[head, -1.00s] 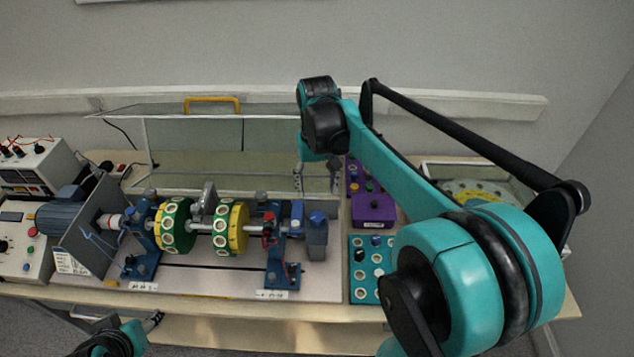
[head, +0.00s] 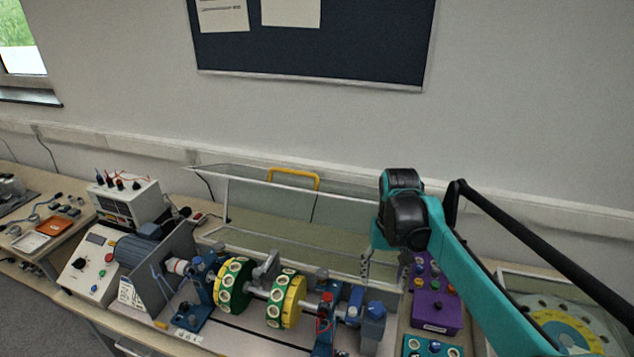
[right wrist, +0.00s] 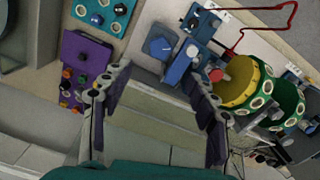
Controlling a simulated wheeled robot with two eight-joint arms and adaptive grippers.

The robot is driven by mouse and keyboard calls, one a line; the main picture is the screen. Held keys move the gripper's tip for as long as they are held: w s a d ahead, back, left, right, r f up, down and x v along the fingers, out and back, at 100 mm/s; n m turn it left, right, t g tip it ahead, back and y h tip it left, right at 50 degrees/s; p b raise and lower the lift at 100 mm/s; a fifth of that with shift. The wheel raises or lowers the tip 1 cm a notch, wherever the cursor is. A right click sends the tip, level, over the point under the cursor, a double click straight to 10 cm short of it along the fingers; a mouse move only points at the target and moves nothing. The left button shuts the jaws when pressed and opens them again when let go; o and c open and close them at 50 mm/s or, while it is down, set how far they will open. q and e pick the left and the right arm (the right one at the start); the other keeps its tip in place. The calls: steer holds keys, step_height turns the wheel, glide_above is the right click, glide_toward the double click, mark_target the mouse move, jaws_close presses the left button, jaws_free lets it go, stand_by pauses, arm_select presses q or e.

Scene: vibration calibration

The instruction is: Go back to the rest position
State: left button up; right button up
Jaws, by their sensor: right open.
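My right arm comes in from the right in the head view. Its gripper (head: 366,266) hangs over the bench, between the rotor rig and the purple control box (head: 436,300). In the right wrist view the two fingers of this gripper (right wrist: 160,108) stand wide apart with nothing between them. The rig has a green disc (head: 233,285) and a yellow-faced disc (head: 288,299) on a shaft, with blue supports beside them. The discs also show at the right of the right wrist view (right wrist: 243,82). My left gripper is out of view.
A clear guard with a yellow handle (head: 294,178) stands behind the rig. A motor (head: 140,250), a control unit (head: 90,268) and a power supply (head: 127,202) are at left. A teal board (head: 432,346) lies at the front, and a case with a round disc (head: 565,325) at right.

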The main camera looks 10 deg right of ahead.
steer(key=s+a+f+n+t+b, duration=0.3)
steer(key=s+a+f+t+b, duration=0.4)
steer(key=s+a+f, duration=0.3)
steer(key=shift+s+a+f+b, duration=0.3)
steer(key=shift+s+f+b, duration=0.45)
steer(key=shift+f, duration=0.75)
